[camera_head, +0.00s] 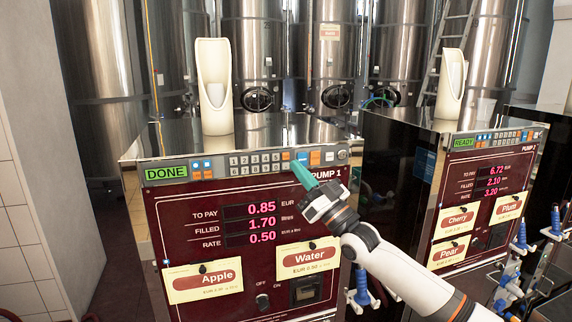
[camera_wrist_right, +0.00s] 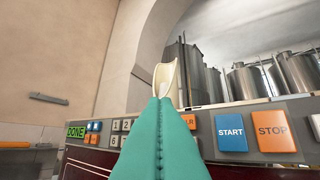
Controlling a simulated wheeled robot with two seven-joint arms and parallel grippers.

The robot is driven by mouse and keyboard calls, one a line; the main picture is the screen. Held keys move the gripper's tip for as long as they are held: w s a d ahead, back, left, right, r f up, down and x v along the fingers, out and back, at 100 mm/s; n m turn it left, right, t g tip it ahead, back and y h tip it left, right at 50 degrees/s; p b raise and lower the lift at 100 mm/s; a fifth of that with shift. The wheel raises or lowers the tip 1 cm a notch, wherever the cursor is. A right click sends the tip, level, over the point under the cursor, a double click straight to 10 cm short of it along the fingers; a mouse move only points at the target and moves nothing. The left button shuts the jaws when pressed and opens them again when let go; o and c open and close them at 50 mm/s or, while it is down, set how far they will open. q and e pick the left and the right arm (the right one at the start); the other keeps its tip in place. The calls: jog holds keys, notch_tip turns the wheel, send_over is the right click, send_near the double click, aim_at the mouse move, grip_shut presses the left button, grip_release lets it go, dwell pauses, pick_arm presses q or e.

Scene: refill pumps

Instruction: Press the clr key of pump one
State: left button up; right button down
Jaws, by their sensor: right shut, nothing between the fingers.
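Pump one (camera_head: 160,215) has a dark red front, a green DONE display (camera_head: 166,173) and a key strip along its top edge. The display reads 0.85 to pay, 1.70 filled, rate 0.50. My right gripper (camera_head: 298,168) has its teal fingers shut and empty, with the tips at the right part of the key strip, just below the orange and blue keys. In the right wrist view the orange clr key (camera_wrist_right: 189,121) is partly hidden behind the fingers (camera_wrist_right: 160,105); only its right part shows. I cannot tell whether the tips touch the panel.
The blue START key (camera_wrist_right: 231,132) and orange STOP key (camera_wrist_right: 273,131) sit right of the clr key. White number keys (camera_head: 255,160) lie to its left. Apple (camera_head: 205,283) and Water (camera_head: 308,260) cards hang on the front. Pump two (camera_head: 440,190) stands to the right, showing READY.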

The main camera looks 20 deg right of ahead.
jog(key=shift+w+b, duration=0.9)
jog(key=shift+w, duration=1.05)
jog(key=shift+w, duration=0.2)
dwell(0.4)
jog(key=shift+w+a, duration=0.1)
jog(key=shift+w, duration=0.1)
jog(key=shift+w+r+b, duration=0.1)
jog(key=shift+w+b, duration=0.2)
jog(key=shift+w, duration=0.1)
dwell(0.7)
jog(key=shift+s, duration=0.85)
jog(key=shift+s+p, duration=0.9)
jog(key=shift+s, duration=1.6)
